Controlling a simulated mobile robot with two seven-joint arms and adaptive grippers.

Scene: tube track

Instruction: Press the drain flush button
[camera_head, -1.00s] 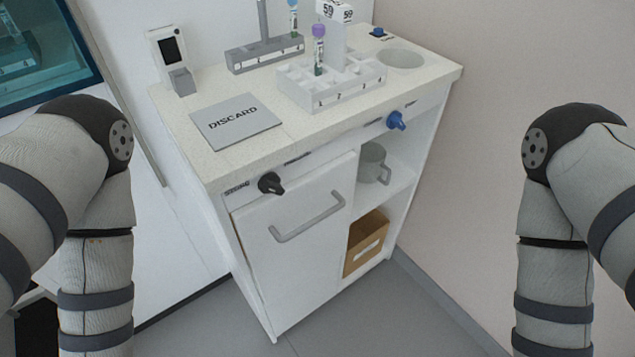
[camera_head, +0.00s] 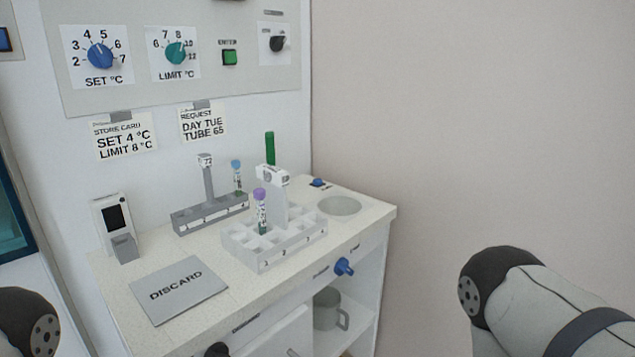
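A small blue button (camera_head: 318,183) with a dark label too small to read sits on the counter's back right. It is just behind the round grey drain basin (camera_head: 339,205), which is sunk in the counter top. A blue knob (camera_head: 344,267) sticks out of the counter's front edge below, with small unreadable labels beside it. Neither gripper is in view. Only parts of my arms show, at the bottom left and the bottom right, both apart from the counter.
A white rack (camera_head: 288,252) holding a purple-capped tube (camera_head: 261,207) stands left of the basin. A grey rack (camera_head: 209,214) with a blue-capped tube (camera_head: 237,175) is behind it. A DISCARD mat (camera_head: 178,289) lies front left. A control panel (camera_head: 190,95) hangs above. Space right of the counter is free.

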